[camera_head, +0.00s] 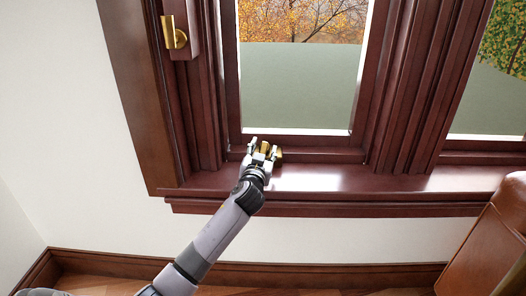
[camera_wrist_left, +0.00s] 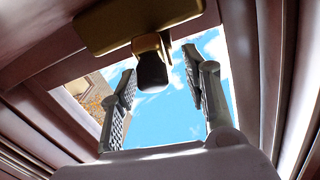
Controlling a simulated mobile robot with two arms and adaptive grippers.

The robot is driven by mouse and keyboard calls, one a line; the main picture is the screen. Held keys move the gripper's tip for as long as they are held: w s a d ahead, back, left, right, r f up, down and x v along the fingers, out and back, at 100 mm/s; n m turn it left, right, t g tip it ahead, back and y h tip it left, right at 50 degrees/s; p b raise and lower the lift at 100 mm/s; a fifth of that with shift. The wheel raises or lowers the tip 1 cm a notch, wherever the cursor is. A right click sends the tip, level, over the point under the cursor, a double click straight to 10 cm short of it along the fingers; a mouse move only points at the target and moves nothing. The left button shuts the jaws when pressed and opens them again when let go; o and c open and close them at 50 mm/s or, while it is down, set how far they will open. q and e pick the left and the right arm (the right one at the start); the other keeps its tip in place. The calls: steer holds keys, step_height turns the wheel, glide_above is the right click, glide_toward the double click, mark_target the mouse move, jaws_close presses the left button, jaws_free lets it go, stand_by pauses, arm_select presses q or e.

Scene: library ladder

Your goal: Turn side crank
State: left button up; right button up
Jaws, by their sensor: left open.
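The brass side crank (camera_head: 278,156) is low on the window frame, just above the sill, and is partly covered by my left gripper. In the left wrist view its brass plate (camera_wrist_left: 135,20) crosses the top, and a dark rounded knob (camera_wrist_left: 152,70) hangs from it. My left gripper (camera_head: 264,149) is open at the crank. In the left wrist view its two fingers (camera_wrist_left: 160,72) stand on either side of the knob, with gaps visible on both sides. I cannot tell the knob's exact depth between the fingers. My right gripper is out of view.
A dark red wooden sill (camera_head: 330,180) juts out below the window (camera_head: 300,85). A brass handle (camera_head: 176,38) is higher on the left of the frame. A brown leather seat (camera_head: 490,240) stands at the lower right. The pale wall below the sill is clear.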

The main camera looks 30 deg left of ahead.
arm_select(q)
steer(key=shift+c, duration=0.5)
jaws_close()
steer(key=shift+d+f+n+b, duration=0.15)
steer(key=shift+n+b, duration=0.45)
steer(key=shift+n+y+b, duration=0.4)
steer(key=shift+n+y, duration=0.2)
steer(key=shift+y, duration=0.1)
steer(key=shift+o, duration=0.5)
jaws_free()
